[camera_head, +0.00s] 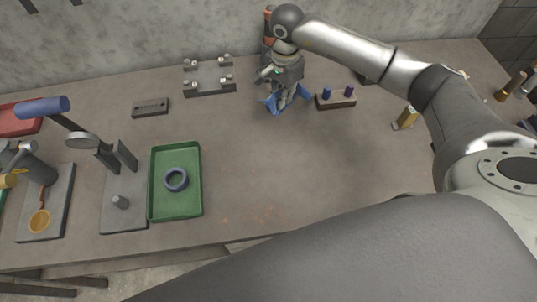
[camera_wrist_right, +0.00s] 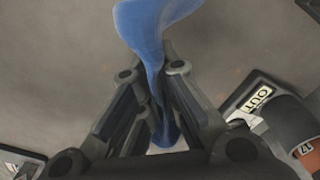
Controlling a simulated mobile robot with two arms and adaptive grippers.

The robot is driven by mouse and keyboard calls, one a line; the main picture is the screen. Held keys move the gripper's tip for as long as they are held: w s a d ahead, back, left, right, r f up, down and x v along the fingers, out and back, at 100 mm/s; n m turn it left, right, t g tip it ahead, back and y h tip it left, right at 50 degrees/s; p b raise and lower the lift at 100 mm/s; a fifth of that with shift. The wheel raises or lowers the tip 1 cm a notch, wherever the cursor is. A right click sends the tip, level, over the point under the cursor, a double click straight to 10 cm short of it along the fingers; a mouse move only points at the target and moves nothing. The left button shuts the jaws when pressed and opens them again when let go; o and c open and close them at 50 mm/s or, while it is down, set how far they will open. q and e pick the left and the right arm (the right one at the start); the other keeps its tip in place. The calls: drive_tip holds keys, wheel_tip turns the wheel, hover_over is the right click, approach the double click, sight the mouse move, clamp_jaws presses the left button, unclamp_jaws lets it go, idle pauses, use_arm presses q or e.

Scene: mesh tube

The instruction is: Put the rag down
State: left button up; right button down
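The blue rag (camera_head: 273,105) is bunched in my right gripper (camera_head: 284,97) near the back middle of the table. Parts of the cloth stick out on both sides of the fingers. In the right wrist view the rag (camera_wrist_right: 151,35) passes between the two fingers (camera_wrist_right: 158,100), which close in on it, and it spreads out beyond them. I cannot tell whether its lower edge touches the table (camera_head: 300,160).
A green tray (camera_head: 198,208) holding a dark ring (camera_head: 176,180) lies left of centre. Near the gripper stand a small block with blue and purple pegs (camera_head: 336,101) and a grey metal fixture (camera_head: 209,82). A yellow item (camera_head: 405,118) is further right. The table's middle is clear.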

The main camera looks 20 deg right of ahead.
drive_tip(key=c, duration=0.9)
unclamp_jaws()
drive_tip(key=shift+c, duration=0.2)
wheel_tip(320, 180, up, 12)
drive_tip(key=shift+f, duration=0.1)
